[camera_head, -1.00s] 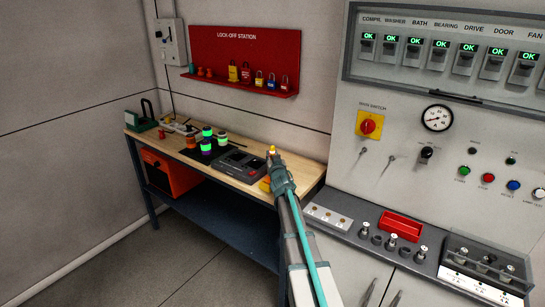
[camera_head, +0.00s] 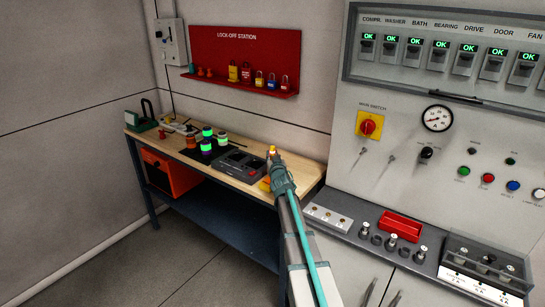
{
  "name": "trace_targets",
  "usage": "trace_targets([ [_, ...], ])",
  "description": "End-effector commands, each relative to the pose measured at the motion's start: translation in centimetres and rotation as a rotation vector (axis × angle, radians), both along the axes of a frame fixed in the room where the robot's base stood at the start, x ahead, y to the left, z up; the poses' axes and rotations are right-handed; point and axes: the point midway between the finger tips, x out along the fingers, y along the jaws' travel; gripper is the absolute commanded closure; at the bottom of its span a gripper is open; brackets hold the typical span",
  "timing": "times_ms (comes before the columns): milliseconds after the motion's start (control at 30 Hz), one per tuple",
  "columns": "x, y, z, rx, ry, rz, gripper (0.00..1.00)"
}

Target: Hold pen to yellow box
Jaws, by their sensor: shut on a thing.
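My gripper (camera_head: 275,163) is at the end of my arm, over the right end of the wooden bench, seen from behind. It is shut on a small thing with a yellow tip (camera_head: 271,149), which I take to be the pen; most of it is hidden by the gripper. A yellow object (camera_head: 265,184) lies on the bench just left of my arm, partly hidden by it; its shape is unclear. A yellow square box with a red knob, the main switch (camera_head: 361,129), is on the grey panel to the right, apart from my gripper.
The bench (camera_head: 305,176) carries a dark grey device (camera_head: 237,165), several green-banded cylinders (camera_head: 206,146) and a green item (camera_head: 140,122). A red lock-off board (camera_head: 237,50) hangs behind. The panel's ledge holds a red tray (camera_head: 401,225) and several knobs.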

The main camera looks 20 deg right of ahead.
Motion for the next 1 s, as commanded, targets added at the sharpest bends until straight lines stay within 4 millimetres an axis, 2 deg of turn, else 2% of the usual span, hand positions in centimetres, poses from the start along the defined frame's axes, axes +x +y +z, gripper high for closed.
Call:
trace_targets([
  [1000,0.0,0.0,-0.84,0.001,0.0,0.0,1.0],
])
